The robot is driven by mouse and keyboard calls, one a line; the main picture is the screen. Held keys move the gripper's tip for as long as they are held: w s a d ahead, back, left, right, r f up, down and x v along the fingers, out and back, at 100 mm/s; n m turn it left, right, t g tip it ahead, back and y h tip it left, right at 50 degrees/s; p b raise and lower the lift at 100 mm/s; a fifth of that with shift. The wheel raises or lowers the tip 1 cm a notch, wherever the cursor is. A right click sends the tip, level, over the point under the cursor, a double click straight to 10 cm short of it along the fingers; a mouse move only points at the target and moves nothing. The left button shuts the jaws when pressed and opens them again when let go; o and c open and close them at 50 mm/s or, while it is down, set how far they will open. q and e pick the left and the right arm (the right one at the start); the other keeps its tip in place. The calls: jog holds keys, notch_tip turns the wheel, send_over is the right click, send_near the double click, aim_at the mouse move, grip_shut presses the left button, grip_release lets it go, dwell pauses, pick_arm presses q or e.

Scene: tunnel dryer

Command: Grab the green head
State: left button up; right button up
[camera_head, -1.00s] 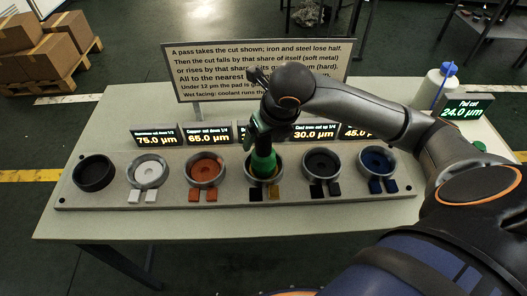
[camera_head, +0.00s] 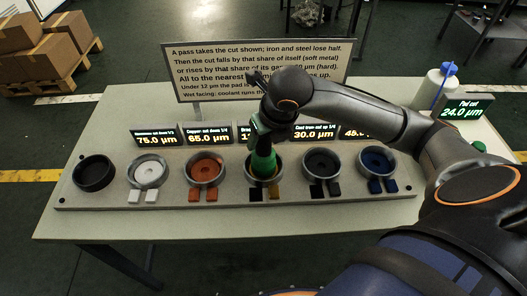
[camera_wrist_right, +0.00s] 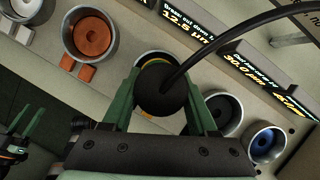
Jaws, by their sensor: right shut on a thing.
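The green head (camera_head: 263,164) stands in the fourth cup from the left on the grey rack, its lower end inside the cup. My right gripper (camera_head: 262,146) comes down on it from above and is shut on it. In the right wrist view, the green fingers of my right gripper (camera_wrist_right: 163,102) stand on both sides of a dark round top with a black cable. The gripper hides much of the head. My left gripper (camera_wrist_right: 27,122) shows at the lower left of the right wrist view, its two green fingers apart and empty.
The rack (camera_head: 105,200) holds a row of cups: black, white, orange (camera_head: 204,169), dark and blue (camera_head: 377,160). Small displays and a large sign (camera_head: 200,60) stand behind. A white bottle (camera_head: 437,85) stands at the right. The table front is clear.

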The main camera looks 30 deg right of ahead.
grip_shut()
jog(key=shift+w+r, duration=0.1)
jog(key=shift+r, duration=0.05)
pick_arm(q)
jog(key=shift+r, duration=0.1)
pick_arm(e)
jog(key=shift+r, duration=0.1)
